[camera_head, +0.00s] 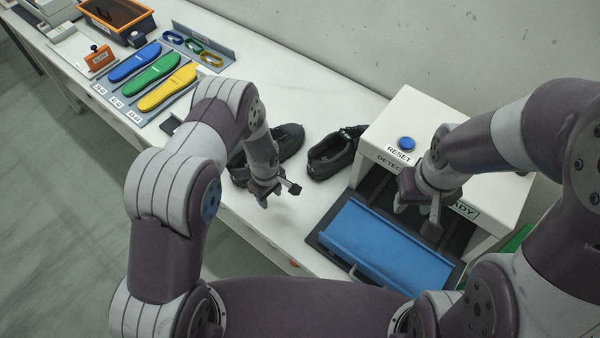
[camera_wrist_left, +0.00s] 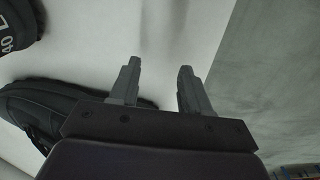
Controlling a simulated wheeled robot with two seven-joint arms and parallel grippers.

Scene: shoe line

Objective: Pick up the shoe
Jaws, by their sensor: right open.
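Two black shoes lie on the white table in the head view. One shoe (camera_head: 289,139) is partly hidden behind my left arm; the other shoe (camera_head: 328,158) lies to its right, against the white detector box. My left gripper (camera_head: 265,200) is in front of the nearer-left shoe, toward the table's front edge. In the left wrist view its fingers (camera_wrist_left: 158,68) are apart with nothing between them. A black shoe (camera_wrist_left: 40,105) shows there beside and behind the gripper, and a shoe marked "40 L" (camera_wrist_left: 15,25) at the upper left. My right gripper (camera_head: 416,210) is open above the blue tray.
The detector box (camera_head: 405,105) has a blue reset button (camera_head: 406,143). The blue tray (camera_head: 385,245) lies in front of it. Blue, green and yellow insoles (camera_head: 168,88) lie at left, with an orange bin (camera_head: 118,18) beyond. The table's front edge is close to my left gripper.

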